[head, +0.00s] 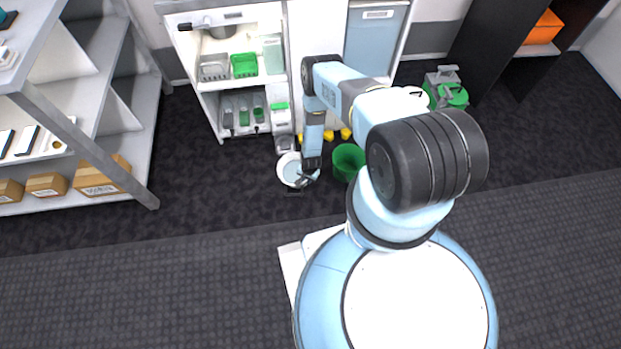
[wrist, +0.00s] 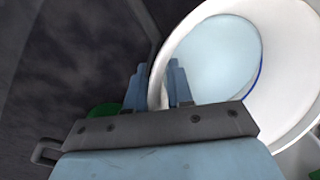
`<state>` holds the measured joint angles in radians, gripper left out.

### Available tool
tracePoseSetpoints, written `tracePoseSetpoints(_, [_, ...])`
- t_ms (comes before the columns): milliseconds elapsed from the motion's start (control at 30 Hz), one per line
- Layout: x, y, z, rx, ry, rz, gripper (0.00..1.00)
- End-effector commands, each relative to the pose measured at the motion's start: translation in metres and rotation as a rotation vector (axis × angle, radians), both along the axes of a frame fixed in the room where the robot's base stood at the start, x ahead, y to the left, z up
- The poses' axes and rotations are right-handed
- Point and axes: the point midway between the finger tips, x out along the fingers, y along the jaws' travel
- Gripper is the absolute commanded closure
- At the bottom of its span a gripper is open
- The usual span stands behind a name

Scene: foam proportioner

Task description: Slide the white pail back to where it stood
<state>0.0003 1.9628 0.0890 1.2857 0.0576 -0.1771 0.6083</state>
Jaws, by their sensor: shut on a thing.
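The white pail (head: 284,172) stands on the dark floor in front of the shelf unit, with pale blue showing inside it. In the wrist view the white pail (wrist: 290,60) fills the upper right, its open mouth facing the camera. My gripper (head: 305,179) reaches down to the pail's right side in the head view. In the wrist view my gripper (wrist: 160,88) is shut on the pail's rim, one finger on each side of the wall. The pail's base is hidden in the wrist view.
A green bucket (head: 348,161) stands close to the right of the pail. Yellow items (head: 328,135) lie behind, at the foot of the cabinet (head: 312,35). A grey shelf rack (head: 140,140) with boxes is at the left. The floor (head: 200,200) left of the pail is clear.

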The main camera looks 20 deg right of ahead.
Motion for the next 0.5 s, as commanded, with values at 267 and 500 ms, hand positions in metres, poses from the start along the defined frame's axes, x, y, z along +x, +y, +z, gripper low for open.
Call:
tracePoseSetpoints(267, [-0.016,0.003,-0.004,0.007,0.027,0.004,1.0])
tracePoseSetpoints(500, [-0.016,-0.008,-0.004,0.006,0.027,0.004,1.0])
